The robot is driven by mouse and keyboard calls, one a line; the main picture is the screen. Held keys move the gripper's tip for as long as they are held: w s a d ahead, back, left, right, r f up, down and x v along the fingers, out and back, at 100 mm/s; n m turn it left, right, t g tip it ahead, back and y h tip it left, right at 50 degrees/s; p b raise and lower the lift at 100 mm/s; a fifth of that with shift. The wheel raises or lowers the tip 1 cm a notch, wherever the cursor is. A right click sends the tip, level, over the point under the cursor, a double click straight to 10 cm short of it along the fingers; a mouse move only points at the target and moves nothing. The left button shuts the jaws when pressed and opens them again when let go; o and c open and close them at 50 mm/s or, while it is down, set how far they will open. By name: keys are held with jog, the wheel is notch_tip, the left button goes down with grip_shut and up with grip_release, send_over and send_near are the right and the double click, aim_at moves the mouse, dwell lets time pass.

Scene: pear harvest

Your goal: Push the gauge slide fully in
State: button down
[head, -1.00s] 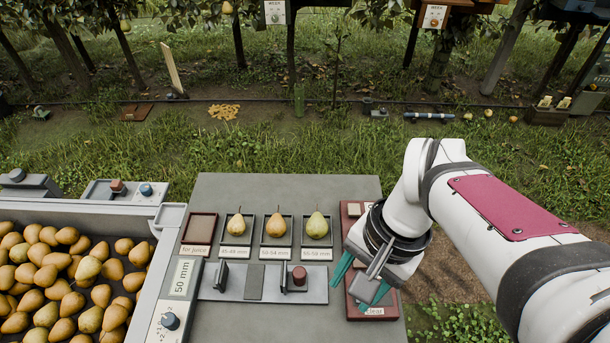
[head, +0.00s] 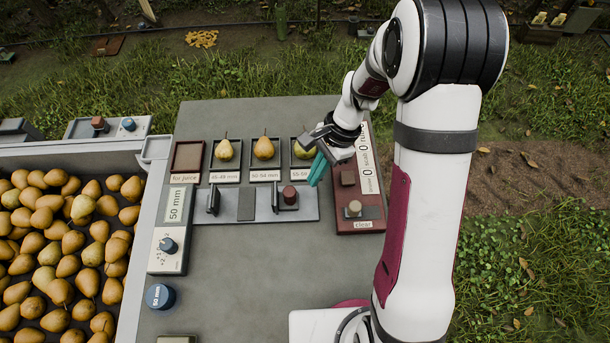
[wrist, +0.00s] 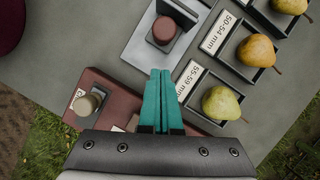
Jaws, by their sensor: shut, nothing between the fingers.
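The gauge (head: 225,211) is a light grey rail on the bench. A fixed dark upright plate (head: 213,199) stands at its left end. The slide, with a dark upright plate and a red-brown knob (head: 289,194), sits toward the right, leaving a gap between the plates. A dark grey patch lies on the rail between them. My gripper (head: 317,171) has teal fingers shut together and empty, above and to the right of the knob. In the wrist view, the fingertips (wrist: 159,73) point toward the knob (wrist: 163,30) and appear apart from it.
Pears sit in labelled trays behind the gauge; the rightmost pear (head: 304,147) is close to my gripper. A dark red counter panel (head: 362,213) with knobs lies right. A dial box (head: 167,251) and a pear-filled bin (head: 65,240) are left.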

jog(key=shift+s+a, duration=0.35)
jog(key=shift+a, duration=0.25)
jog(key=shift+s+a, duration=0.3)
jog(key=shift+a, duration=0.25)
jog(key=shift+a, duration=2.5)
jog(key=d, duration=0.1)
jog(key=w+d, duration=0.2)
jog(key=d, duration=0.1)
jog(key=shift+r, duration=0.1)
jog(key=v, duration=1)
jog(key=s+d+r+n+t+h, duration=0.1)
jog(key=s+r+n, duration=0.2)
jog(key=s, duration=0.8)
jog(key=s+d+r+n+h, duration=0.1)
jog(key=s+d+r+n, duration=0.1)
jog(key=s, duration=1)
jog(key=shift+r+n+t, duration=0.4)
jog(key=shift+r+n, duration=0.3)
jog(key=shift+n, duration=0.3)
